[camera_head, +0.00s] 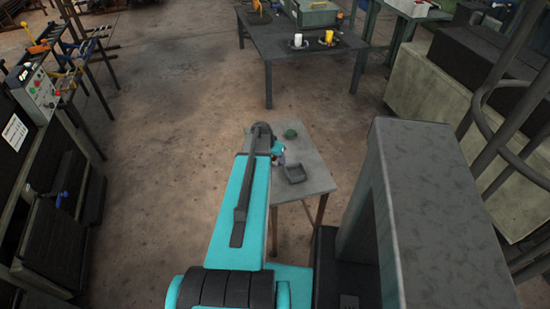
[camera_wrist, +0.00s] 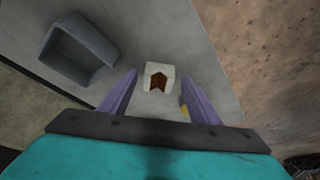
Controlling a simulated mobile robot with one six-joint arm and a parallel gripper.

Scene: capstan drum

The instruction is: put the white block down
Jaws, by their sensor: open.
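The white block (camera_wrist: 167,70) rests on the grey table top in the wrist view. It has a brown arrow-like mark on the side toward me. My gripper (camera_wrist: 159,80) is open, its two purple fingers apart, with the block at and just beyond the fingertips, between them. I cannot tell whether either finger touches it. In the head view my gripper (camera_head: 278,158) is over the left side of the small table (camera_head: 317,182), and the block is not clearly seen there.
A dark grey tray (camera_head: 295,174) lies on the small table; it also shows left of the block in the wrist view (camera_wrist: 80,49). A green round thing (camera_head: 290,133) is at the table's back. A small yellow bit (camera_wrist: 184,106) shows by the right finger. Larger tables stand beyond.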

